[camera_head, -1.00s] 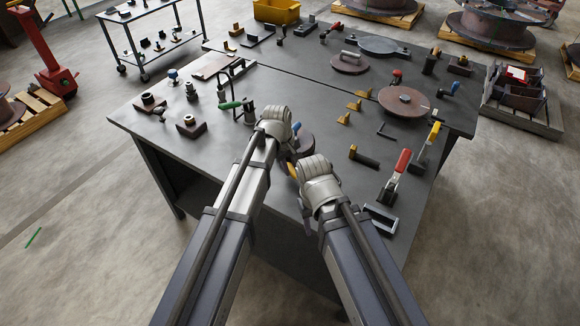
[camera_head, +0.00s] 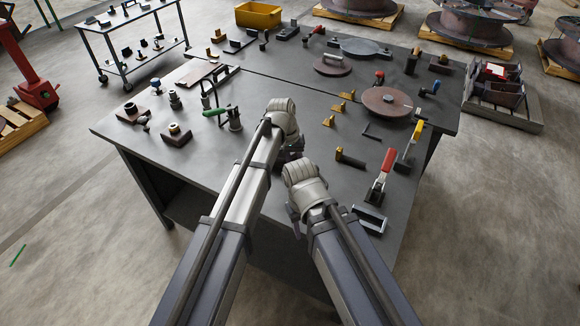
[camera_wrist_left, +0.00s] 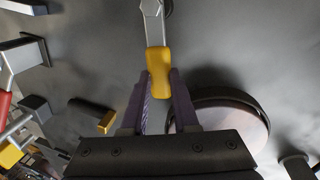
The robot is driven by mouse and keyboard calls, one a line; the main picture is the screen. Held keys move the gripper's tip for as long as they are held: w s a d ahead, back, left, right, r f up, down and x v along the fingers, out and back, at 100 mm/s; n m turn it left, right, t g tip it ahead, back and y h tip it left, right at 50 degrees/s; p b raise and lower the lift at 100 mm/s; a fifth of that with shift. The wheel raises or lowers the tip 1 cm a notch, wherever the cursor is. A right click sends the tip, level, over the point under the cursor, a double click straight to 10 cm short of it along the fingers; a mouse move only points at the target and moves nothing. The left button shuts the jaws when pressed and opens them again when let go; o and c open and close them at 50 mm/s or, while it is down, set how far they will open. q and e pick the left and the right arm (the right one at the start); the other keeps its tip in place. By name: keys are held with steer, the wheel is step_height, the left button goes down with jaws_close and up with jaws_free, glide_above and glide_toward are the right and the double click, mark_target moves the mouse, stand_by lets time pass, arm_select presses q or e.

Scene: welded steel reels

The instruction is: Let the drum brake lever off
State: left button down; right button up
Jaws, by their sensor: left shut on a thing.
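The lever shows in the left wrist view as a yellow grip (camera_wrist_left: 158,68) on a pale metal arm (camera_wrist_left: 153,22). My left gripper (camera_wrist_left: 158,84) is shut on the yellow grip, one finger on each side. A round drum (camera_wrist_left: 232,118) with a pale top lies just right of the fingers, partly hidden by the gripper body. In the head view, my left wrist covers the lever and drum. My right gripper (camera_head: 295,220) hangs near the table's front edge; its fingers are mostly hidden under its wrist.
On the table (camera_head: 250,160), a red-handled clamp (camera_head: 384,172), a yellow-handled clamp (camera_head: 412,146) and a brown disc (camera_head: 387,102) stand to the right. A green-handled clamp (camera_head: 222,112) stands left of my left wrist. Several small yellow brackets stand between.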

arm_select(q)
steer(key=shift+s+d+m+g, duration=0.2)
steer(key=shift+d+m, duration=0.45)
steer(key=shift+m, duration=0.3)
steer(key=shift+s+d+m+g, duration=0.2)
steer(key=shift+d+m, duration=0.4)
steer(key=shift+m, duration=0.35)
steer(key=c, duration=0.7)
jaws_free()
steer(key=p+v, duration=0.7)
steer(key=shift+r+p, duration=0.4)
steer(key=shift+r, duration=0.05)
